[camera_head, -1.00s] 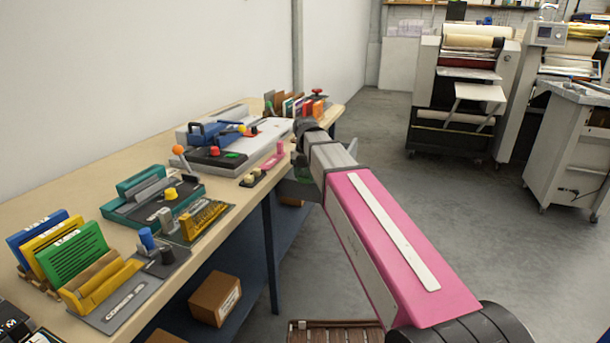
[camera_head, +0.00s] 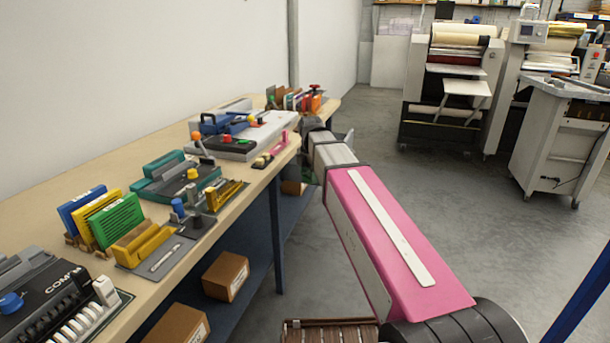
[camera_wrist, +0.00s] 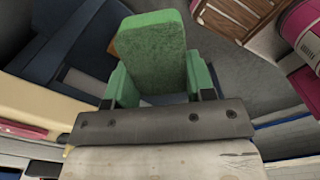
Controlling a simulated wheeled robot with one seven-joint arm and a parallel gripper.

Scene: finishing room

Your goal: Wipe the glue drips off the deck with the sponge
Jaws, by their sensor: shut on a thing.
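In the wrist view my gripper (camera_wrist: 158,80) is shut on a green sponge (camera_wrist: 150,48), a rough-faced block that stands out beyond the fingers. In the head view my arm hides most of the gripper, which is beside the bench's front edge, over the aisle. A black deck (camera_head: 228,146) with a knobbed lever lies on the bench, in front of a long grey-white machine (camera_head: 268,133). A small green patch (camera_head: 247,140) shows on or beside this deck; I cannot tell whether it is glue. The sponge is apart from the bench top.
The bench (camera_head: 215,222) runs along the left wall. It holds a teal device (camera_head: 170,182), a yellow holder (camera_head: 143,243) and a black comb binder (camera_head: 55,295). Cardboard boxes (camera_head: 226,276) sit on the low shelf. The floor at right is open, with large machines (camera_head: 450,90) behind.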

